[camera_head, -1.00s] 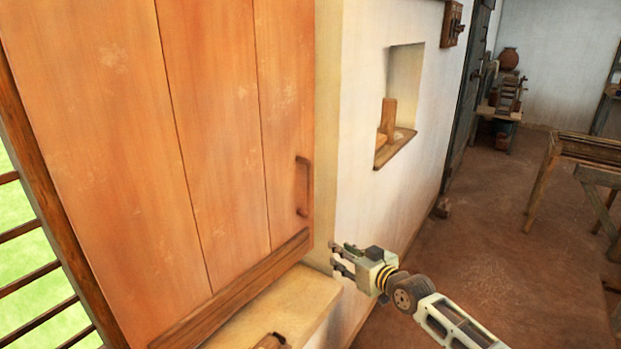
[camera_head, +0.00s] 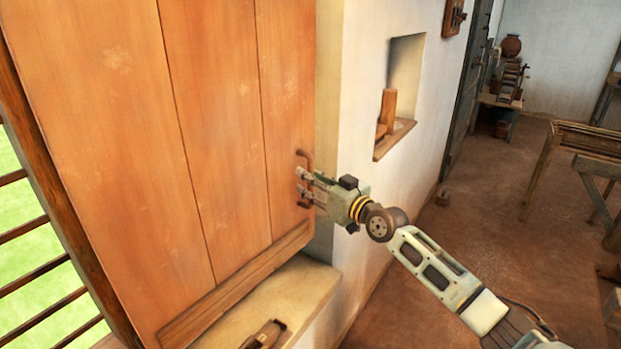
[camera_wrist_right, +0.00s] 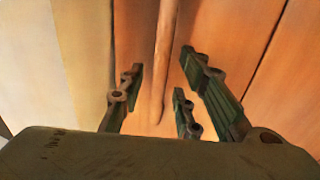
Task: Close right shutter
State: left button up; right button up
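The shutter (camera_head: 215,130) is a tall panel of orange-brown planks with a wooden batten (camera_head: 240,285) along its bottom. It stands at an angle to the barred window opening at the left. Its upright bar handle (camera_head: 306,160) is near its right edge. My right gripper (camera_head: 302,186) is at the handle's lower part. In the right wrist view the handle (camera_wrist_right: 164,60) passes between the open fingers (camera_wrist_right: 155,105), with gaps visible on both sides. The lower end of the handle shows between them. My left gripper is not in view.
Window bars (camera_head: 32,238) show at the left. A pale sill (camera_head: 315,285) with a small dark-and-wood fitting (camera_head: 264,334) lies below the shutter. A white wall with a niche (camera_head: 404,75) is right of it.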

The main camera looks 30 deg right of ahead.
jog(key=shift+w, duration=0.5)
grip_shut()
dwell(0.3)
